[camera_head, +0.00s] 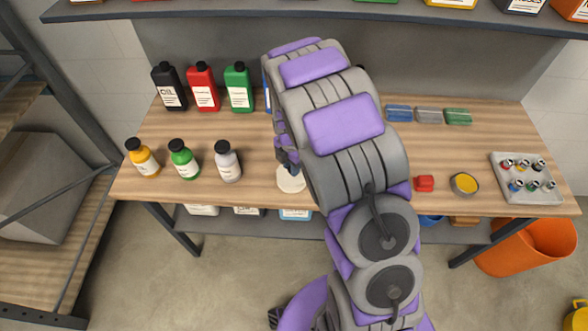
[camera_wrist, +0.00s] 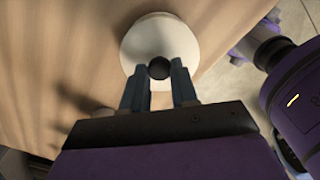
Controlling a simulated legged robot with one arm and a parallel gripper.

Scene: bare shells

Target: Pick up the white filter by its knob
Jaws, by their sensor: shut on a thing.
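The white filter (camera_wrist: 158,35) is a round white piece with a dark knob (camera_wrist: 159,68) on it. In the wrist view my gripper (camera_wrist: 159,76) has its two fingers on either side of the knob and is shut on it. In the head view the filter (camera_head: 291,180) shows near the front edge of the wooden table (camera_head: 330,198), partly hidden by my arm. My gripper (camera_head: 287,161) is partly hidden there too. I cannot tell whether the filter touches the tabletop.
Black, red and green bottles (camera_head: 204,88) stand at the back left, with yellow, green and white bottles (camera_head: 183,160) in front. A shelf (camera_head: 420,14) overhangs the back.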

